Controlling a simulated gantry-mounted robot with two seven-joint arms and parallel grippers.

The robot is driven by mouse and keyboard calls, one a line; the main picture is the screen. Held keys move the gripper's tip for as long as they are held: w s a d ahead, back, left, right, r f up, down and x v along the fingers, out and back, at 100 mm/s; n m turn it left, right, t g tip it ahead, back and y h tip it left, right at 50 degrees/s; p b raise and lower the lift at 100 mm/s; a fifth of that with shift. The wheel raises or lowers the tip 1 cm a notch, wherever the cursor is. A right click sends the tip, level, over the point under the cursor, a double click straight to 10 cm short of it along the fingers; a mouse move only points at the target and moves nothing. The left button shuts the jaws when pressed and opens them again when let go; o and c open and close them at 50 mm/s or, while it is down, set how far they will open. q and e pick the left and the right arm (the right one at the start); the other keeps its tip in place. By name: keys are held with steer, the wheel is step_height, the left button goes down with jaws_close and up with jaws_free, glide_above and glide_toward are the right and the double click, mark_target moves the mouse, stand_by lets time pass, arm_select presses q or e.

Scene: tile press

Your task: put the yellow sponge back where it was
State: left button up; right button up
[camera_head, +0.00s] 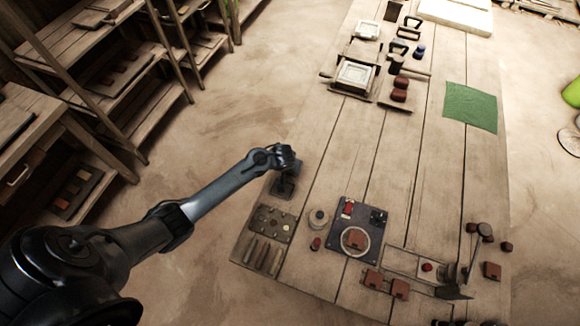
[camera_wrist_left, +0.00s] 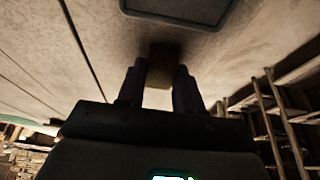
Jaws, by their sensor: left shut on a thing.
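My left gripper (camera_head: 286,178) reaches in from the left and points down over the table's left edge. In the left wrist view its two fingers (camera_wrist_left: 160,82) are closed on a dark, yellowish-brown block (camera_wrist_left: 161,62), which looks like the yellow sponge in shadow. In the head view the sponge is hidden by my gripper and wrist. A small dark tray (camera_head: 281,191) lies just below the gripper. A dark-rimmed tray also shows at the top of the left wrist view (camera_wrist_left: 182,19), a little beyond the block. Whether the sponge touches anything is unclear. My right gripper is out of view.
Near the gripper are a holed palette (camera_head: 272,223), several rods (camera_head: 263,256), a small round pot (camera_head: 318,218) and a dark board (camera_head: 377,228) with a ring and red tile. A green cloth (camera_head: 470,107) and a press (camera_head: 354,76) are farther back. Mid-table is clear.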

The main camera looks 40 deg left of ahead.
arm_select(q)
steer(key=shift+f, duration=0.15)
steer(key=o, duration=0.9)
steer(key=shift+o, duration=0.2)
steer(key=p+v, duration=0.4)
steer(key=v, duration=0.8)
steer(key=s+d+r+m+h, duration=0.1)
steer(key=s+d+r+m, duration=0.2)
steer(key=s, duration=0.8)
steer(key=s+d+r+m, duration=0.3)
steer(key=s+d+r, duration=0.3)
steer(key=s, duration=0.5)
steer(key=shift+s+d+r+g+h, duration=0.2)
steer(key=shift+d+g+h, duration=0.15)
steer(key=shift+d, duration=0.5)
